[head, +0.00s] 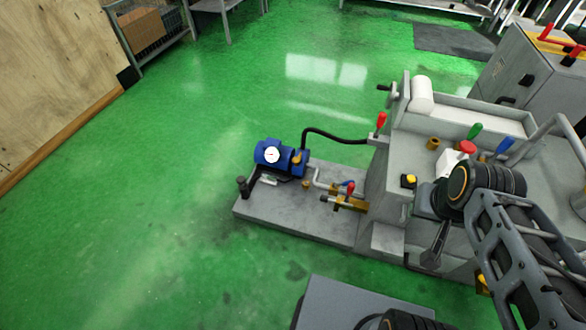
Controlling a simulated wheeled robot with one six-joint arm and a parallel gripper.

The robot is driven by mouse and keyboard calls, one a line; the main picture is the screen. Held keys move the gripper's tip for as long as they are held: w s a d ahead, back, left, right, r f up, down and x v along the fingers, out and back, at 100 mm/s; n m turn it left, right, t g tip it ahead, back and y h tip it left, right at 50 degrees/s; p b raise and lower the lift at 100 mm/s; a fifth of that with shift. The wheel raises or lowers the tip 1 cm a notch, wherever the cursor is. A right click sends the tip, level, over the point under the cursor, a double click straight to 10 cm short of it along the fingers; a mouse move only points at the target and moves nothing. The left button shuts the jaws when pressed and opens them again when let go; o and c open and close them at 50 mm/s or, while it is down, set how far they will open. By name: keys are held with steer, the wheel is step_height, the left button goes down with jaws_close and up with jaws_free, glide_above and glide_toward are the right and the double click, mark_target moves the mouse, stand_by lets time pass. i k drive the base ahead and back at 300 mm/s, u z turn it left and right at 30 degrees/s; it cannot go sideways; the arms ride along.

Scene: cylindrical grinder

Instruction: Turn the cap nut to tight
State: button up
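I cannot single out the cap nut for certain. A small brass cylinder (433,144) stands on top of the grey grinder. Other brass-coloured parts are a fitting (297,158) on the blue pump (273,155) and a valve block (346,203) with red and blue handles on the grey base plate (265,214). All are small, and I cannot tell how tight any of them is. My arm crosses the right side over the grinder.
The grinder (403,151) carries red, green and blue levers and a handwheel (392,92). A black hose (335,135) runs from the pump to it. A shelf with a cardboard box (142,29) stands at the back left. The green floor (150,200) is clear on the left.

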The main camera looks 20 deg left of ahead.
mark_target(306, 184)
steer(key=u, duration=0.4)
steer(key=k, duration=0.45)
steer(key=u, duration=1.3)
steer(key=i, duration=1.4)
steer(key=z, duration=1)
steer(key=i, duration=0.7)
steer(key=z, duration=0.7)
